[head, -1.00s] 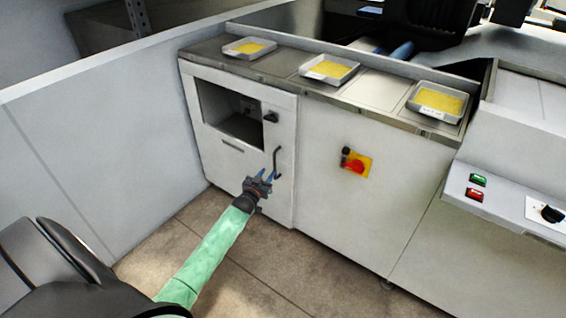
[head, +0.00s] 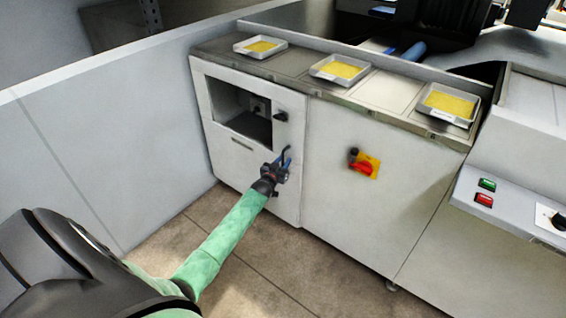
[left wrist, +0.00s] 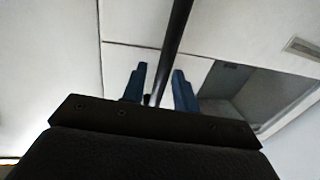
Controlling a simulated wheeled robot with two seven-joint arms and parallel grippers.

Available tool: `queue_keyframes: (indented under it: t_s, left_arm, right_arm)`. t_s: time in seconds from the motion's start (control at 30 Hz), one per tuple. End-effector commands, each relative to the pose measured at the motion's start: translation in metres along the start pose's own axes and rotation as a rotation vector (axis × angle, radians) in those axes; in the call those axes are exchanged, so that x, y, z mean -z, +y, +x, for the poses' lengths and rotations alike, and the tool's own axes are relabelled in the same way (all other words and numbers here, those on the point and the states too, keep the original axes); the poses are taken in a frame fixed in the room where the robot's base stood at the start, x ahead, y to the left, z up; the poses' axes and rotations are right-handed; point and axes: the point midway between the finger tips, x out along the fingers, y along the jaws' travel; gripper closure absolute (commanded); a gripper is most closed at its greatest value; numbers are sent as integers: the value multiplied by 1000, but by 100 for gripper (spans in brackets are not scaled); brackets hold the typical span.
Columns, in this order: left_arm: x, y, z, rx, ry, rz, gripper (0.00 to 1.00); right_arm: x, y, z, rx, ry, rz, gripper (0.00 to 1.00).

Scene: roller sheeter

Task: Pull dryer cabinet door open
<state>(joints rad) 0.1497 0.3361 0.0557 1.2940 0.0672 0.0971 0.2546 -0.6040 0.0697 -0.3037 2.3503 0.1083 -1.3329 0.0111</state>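The dryer cabinet door (head: 245,170) is a white front panel with a dark window opening, at the left end of the machine. It appears closed. Its dark vertical bar handle (head: 287,152) is on the door's right side, partly hidden by my left gripper (head: 283,162). In the left wrist view, the handle (left wrist: 174,45) runs down between the two blue fingers of the left gripper (left wrist: 160,88). The fingers stand apart on either side of it, with a gap visible at the left finger. My right gripper is not in view.
A red rotary switch on a yellow plate (head: 364,165) is to the right. Several trays of yellow material, one the left tray (head: 260,46), stand on top. A grey wall (head: 110,150) closes the left side. Tiled floor (head: 250,255) in front is clear.

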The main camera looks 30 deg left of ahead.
Motion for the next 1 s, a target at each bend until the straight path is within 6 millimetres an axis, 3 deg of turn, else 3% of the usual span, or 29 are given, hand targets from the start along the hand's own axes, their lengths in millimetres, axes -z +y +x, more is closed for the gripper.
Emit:
queue_keyframes:
  t_s: [0.23,0.37,0.4,0.77,1.0]
  left_arm:
    - [0,0,0,0,0,0,73]
    - [0,0,0,0,0,0,98]
    - [0,0,0,0,0,0,100]
    - [1,-2,-6,-10,0,2,100]
    - [1,-11,-34,-58,-2,6,100]
  right_arm:
    - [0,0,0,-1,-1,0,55]
    - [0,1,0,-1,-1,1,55]
    - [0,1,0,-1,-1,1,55]
    - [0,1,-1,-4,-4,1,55]
    - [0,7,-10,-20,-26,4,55]
